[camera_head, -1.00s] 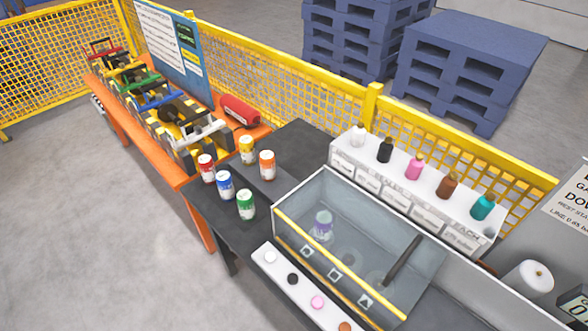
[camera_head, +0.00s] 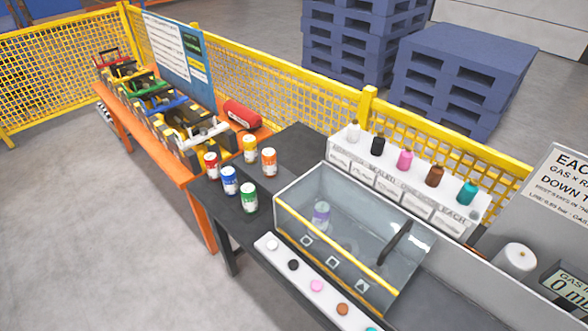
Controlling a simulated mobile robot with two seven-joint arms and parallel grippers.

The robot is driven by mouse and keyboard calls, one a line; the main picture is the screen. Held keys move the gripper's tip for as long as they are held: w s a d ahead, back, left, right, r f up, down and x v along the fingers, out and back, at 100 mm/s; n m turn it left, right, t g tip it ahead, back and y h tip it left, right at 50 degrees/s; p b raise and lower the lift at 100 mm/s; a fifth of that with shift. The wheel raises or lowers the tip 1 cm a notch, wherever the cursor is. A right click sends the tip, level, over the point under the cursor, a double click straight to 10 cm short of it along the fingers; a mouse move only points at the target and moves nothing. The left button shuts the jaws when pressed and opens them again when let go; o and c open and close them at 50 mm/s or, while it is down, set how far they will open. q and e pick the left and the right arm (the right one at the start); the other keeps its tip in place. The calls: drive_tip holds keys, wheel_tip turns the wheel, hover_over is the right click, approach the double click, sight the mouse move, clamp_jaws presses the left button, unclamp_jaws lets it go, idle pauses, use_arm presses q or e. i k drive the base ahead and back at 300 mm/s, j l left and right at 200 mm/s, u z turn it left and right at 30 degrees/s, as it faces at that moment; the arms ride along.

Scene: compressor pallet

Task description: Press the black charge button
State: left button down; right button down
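The black charge button (camera_head: 294,265) is a small dark round button on the white strip (camera_head: 268,236) along the front of the clear box. It sits between a white button (camera_head: 272,244) and a pink button (camera_head: 317,286). An orange button (camera_head: 342,309) follows farther right, and part of a teal one shows at the lower edge. The clear box (camera_head: 289,201) with a yellow front edge stands behind the strip. A can with a purple band (camera_head: 321,214) stands inside it. Neither of my grippers is in view.
Several coloured cans (camera_head: 249,198) stand left of the box on the dark table (camera_head: 298,143). A white rack (camera_head: 400,190) with coloured bottles is behind it. An orange bench (camera_head: 199,190) carries compressors. A yellow mesh fence (camera_head: 288,98) runs behind. A gauge display (camera_head: 568,287) is at right.

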sight(293, 263)
drive_tip(key=i+l+u, duration=0.1)
drive_tip(key=i+l, duration=0.15)
drive_tip(key=i+l+u, duration=0.15)
drive_tip(key=l, duration=0.25)
drive_tip(key=i+l+u, duration=0.1)
drive_tip(key=i+l, duration=0.25)
